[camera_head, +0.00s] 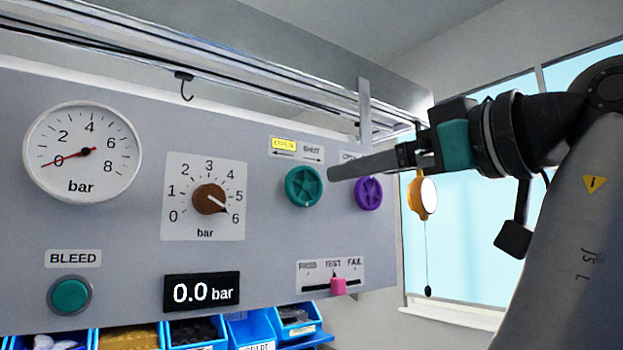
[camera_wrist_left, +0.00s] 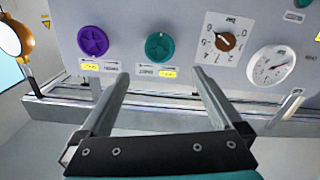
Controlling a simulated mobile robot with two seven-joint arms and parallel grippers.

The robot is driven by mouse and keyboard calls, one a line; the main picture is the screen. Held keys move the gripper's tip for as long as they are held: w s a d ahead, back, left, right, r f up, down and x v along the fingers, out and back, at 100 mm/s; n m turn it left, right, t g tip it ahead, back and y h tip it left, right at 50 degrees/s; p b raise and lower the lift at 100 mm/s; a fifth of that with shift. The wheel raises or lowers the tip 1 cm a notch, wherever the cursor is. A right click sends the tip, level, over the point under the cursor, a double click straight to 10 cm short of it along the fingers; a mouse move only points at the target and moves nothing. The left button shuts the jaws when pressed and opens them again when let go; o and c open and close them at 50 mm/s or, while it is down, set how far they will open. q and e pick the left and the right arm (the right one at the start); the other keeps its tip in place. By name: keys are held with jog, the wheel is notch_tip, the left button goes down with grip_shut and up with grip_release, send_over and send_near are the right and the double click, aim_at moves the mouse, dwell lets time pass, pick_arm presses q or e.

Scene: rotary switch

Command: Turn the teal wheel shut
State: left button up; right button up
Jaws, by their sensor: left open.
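The round teal wheel (camera_head: 304,186) is on the grey panel, below a label with a yellow OPEN plate (camera_head: 284,144), a SHUT plate and arrows. In the left wrist view, upside down, the teal wheel (camera_wrist_left: 159,46) is near the top middle, ahead of the fingers. My left gripper (camera_head: 335,172) reaches in from the right in the head view; its tip appears just right of the wheel. In the left wrist view the left gripper (camera_wrist_left: 160,73) has its two fingers wide apart with nothing between them. The fingers appear clear of the wheel. My right gripper is not seen.
A purple wheel (camera_head: 368,193) is right of the teal one, partly behind my fingers. A brown knob (camera_head: 209,198) and a gauge (camera_head: 82,152) are to the left. A pink slider (camera_head: 338,286) is below. Blue bins (camera_head: 252,328) stand under the panel.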

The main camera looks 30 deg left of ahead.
aim_at(307, 185)
pick_arm(q)
jog(key=p+x, duration=0.3)
jog(key=x, duration=1)
jog(key=shift+p, duration=0.3)
jog(key=shift+w, duration=0.1)
jog(key=shift+c, duration=0.2)
jog(key=c, duration=1.2)
